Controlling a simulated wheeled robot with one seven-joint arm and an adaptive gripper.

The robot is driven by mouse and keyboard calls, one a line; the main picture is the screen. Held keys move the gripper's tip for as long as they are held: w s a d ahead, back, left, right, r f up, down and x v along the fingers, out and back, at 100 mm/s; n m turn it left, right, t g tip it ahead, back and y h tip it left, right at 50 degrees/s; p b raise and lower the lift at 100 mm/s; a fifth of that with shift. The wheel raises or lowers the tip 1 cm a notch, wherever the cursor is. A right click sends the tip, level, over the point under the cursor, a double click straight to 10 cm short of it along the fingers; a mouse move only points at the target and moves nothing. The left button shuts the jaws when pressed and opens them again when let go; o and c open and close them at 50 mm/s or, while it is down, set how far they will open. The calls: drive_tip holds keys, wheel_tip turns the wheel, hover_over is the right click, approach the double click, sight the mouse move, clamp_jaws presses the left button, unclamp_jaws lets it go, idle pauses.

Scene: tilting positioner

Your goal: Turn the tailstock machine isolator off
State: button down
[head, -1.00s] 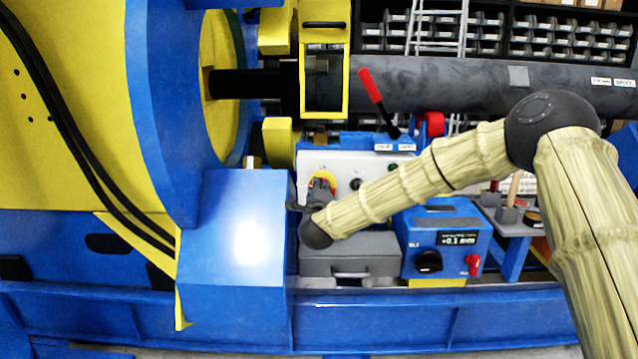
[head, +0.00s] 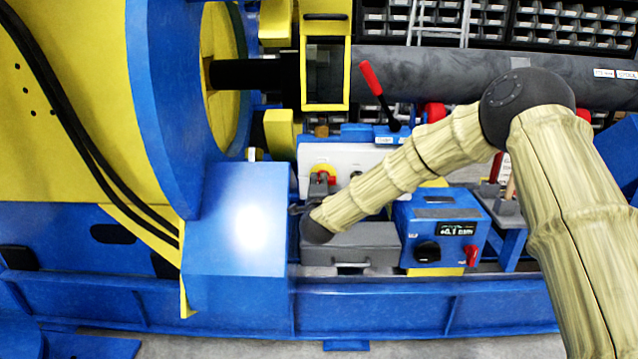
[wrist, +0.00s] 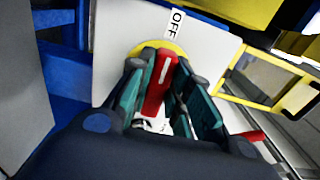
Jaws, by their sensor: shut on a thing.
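The isolator is a red handle on a yellow round plate (head: 322,168), mounted on a white panel (head: 345,160) in the head view. In the wrist view the red handle (wrist: 160,85) has a white line, which points up roughly toward an OFF label (wrist: 175,22) on the panel. My gripper (wrist: 163,72) has its teal fingers on both sides of the handle and is shut on it. The yellow plate shows behind the fingertips. In the head view my gripper (head: 320,188) is in front of the plate and partly hides the handle.
A grey case (head: 350,245) lies just below the gripper. A blue box (head: 440,228) with a display, black knob and red switch stands to the right. A red-handled lever (head: 371,78) rises above the panel. A blue housing (head: 240,220) stands close on the left.

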drive_tip(key=c, duration=1.3)
unclamp_jaws()
drive_tip(key=shift+a, duration=0.1)
drive_tip(key=s, duration=1.2)
drive_tip(key=shift+f, duration=0.15)
